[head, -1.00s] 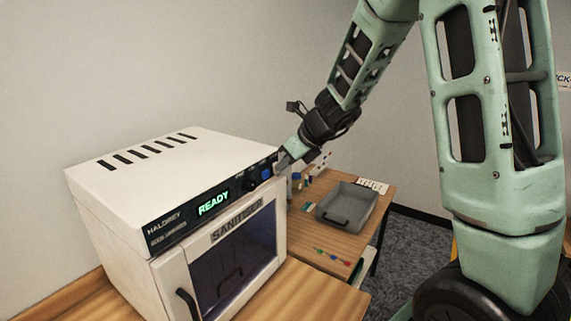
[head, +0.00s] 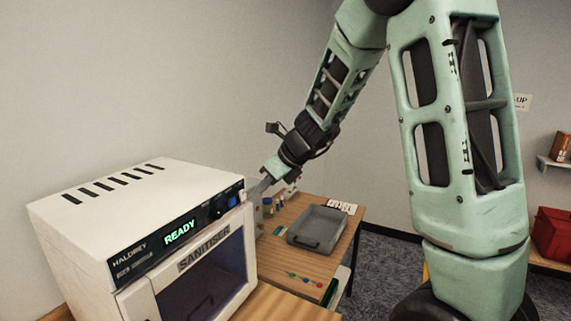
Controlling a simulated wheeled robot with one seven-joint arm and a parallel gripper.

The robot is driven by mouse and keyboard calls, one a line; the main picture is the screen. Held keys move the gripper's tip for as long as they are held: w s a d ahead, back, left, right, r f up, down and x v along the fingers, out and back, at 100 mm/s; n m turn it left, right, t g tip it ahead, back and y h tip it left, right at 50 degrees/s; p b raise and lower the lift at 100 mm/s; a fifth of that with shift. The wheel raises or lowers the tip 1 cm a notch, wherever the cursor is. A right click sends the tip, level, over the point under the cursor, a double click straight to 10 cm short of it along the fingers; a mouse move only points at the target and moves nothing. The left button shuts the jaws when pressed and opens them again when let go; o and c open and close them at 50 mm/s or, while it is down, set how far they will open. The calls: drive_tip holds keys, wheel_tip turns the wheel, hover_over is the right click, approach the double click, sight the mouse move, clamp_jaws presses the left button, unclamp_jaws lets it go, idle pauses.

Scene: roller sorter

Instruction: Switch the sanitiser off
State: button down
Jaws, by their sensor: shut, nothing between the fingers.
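The white sanitiser (head: 140,195) stands on a wooden worktop at the left, its door closed. Its green display (head: 180,233) reads READY. A dark round knob (head: 217,206) and a blue lit button (head: 232,201) sit at the right end of its front panel. My gripper (head: 255,193) is shut and empty at the panel's right end, close to the blue button. I cannot tell whether the fingertips touch the panel.
A lower wooden table (head: 287,247) behind carries a grey tray (head: 317,228), small bottles and several coloured pieces. A red box (head: 552,234) stands at the far right. Carpeted floor lies between.

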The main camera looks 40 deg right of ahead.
drive_tip(key=v, duration=0.8)
drive_tip(key=shift+w+r, duration=0.2)
drive_tip(key=shift+r, duration=0.05)
drive_tip(key=shift+f, duration=0.1)
drive_tip(key=b, duration=0.2)
drive_tip(key=f+b, duration=0.1)
drive_tip(key=b, duration=0.2)
drive_tip(key=s+f+b, duration=0.1)
drive_tip(key=b, duration=0.1)
drive_tip(key=shift+d+f+b, duration=0.25)
drive_tip(key=shift+d+b, duration=0.05)
drive_tip(key=shift+b, duration=0.05)
drive_tip(key=shift+s, duration=0.1)
drive_tip(key=shift+r, duration=0.15)
